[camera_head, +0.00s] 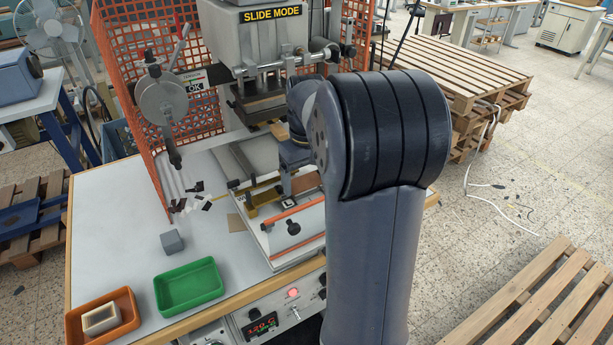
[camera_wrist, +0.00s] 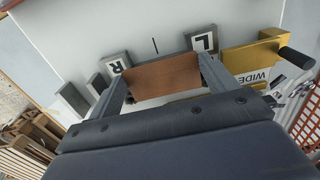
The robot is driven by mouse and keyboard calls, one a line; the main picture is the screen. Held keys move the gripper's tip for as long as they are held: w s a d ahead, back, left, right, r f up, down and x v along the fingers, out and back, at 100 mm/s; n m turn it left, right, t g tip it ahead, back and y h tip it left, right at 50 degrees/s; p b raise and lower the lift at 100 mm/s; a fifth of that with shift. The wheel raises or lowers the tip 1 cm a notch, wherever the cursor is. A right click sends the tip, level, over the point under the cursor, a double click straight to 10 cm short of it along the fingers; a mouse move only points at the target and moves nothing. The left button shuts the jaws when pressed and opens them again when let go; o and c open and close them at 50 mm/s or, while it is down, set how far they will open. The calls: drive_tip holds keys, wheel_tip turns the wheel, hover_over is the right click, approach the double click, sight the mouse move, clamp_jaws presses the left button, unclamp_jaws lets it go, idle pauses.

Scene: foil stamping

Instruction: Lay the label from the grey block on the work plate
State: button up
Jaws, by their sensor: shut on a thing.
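My gripper (camera_wrist: 164,86) is shut on a flat brown piece, the label (camera_wrist: 165,77), gripped by its two side edges. In the wrist view it is over the pale work plate (camera_wrist: 105,28), close to the grey stops marked R (camera_wrist: 116,64) and L (camera_wrist: 202,42). I cannot tell whether the label touches the plate. In the head view my arm hides the label and most of the gripper, by the work plate (camera_head: 252,152) under the press. The grey block (camera_head: 172,242) stands on the table with nothing visible on top.
A yellow piece marked WIDE (camera_wrist: 252,62) lies right of the stops. The press head (camera_head: 258,50) hangs above the plate. A green tray (camera_head: 188,286) and an orange tray (camera_head: 103,318) with a beige block stand at the front left. An orange mesh guard (camera_head: 128,60) stands behind.

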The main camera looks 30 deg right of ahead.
sight(306, 185)
drive_tip(key=o, duration=0.9)
wheel_tip(306, 185, up, 12)
drive_tip(key=shift+r, duration=0.15)
wheel_tip(306, 185, down, 12)
drive_tip(key=shift+f, duration=0.2)
wheel_tip(306, 185, up, 2)
drive_tip(key=shift+r, duration=0.7)
drive_tip(key=shift+f, duration=0.1)
